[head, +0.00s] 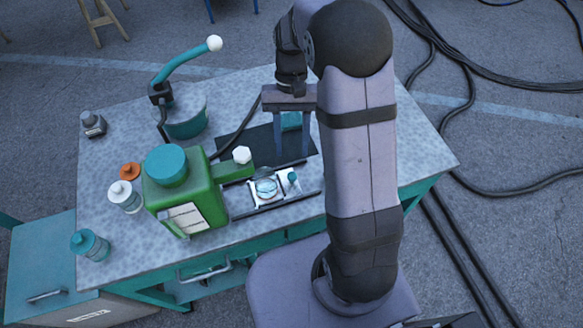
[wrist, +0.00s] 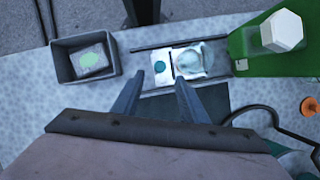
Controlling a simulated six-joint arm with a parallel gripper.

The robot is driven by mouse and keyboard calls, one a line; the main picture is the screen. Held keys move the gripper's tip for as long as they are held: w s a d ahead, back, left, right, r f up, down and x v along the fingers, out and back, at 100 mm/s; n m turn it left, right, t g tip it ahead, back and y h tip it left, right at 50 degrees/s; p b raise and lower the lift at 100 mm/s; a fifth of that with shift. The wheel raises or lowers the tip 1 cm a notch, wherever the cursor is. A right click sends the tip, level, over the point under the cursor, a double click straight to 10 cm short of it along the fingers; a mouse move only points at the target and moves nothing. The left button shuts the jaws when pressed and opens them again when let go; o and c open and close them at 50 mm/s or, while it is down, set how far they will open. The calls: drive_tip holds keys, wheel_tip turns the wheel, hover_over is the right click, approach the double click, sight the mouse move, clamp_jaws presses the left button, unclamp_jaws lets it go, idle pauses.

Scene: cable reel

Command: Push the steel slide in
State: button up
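The steel slide (head: 257,199) is a bright plate lying between two dark rails, just right of the green machine (head: 195,205). It carries a clear round piece and a teal knob (head: 293,177) at its end away from the machine. In the wrist view the slide (wrist: 187,74) lies left of the green machine (wrist: 248,62), with the teal knob (wrist: 160,67) at its left end. My gripper (head: 291,156) is open and empty, pointing down near the knob's end of the slide. In the wrist view my gripper's fingertips (wrist: 160,79) are on either side of the knob; height and contact cannot be told.
A grey bin (wrist: 62,78) with a green-marked block stands left in the wrist view. A dark mat (head: 262,143) lies behind the rails. The machine has a white knob (head: 242,154). Bottles, a teal pot (head: 187,122) and a curved lever (head: 185,60) occupy the table's left.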

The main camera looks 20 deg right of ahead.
sight(292, 175)
drive_tip(key=shift+p+x, duration=1)
drive_tip(key=shift+x, duration=2.7)
drive_tip(key=shift+w, duration=0.1)
clamp_jaws()
drive_tip(key=shift+a+r, duration=0.1)
drive_tip(key=shift+a, duration=2.1)
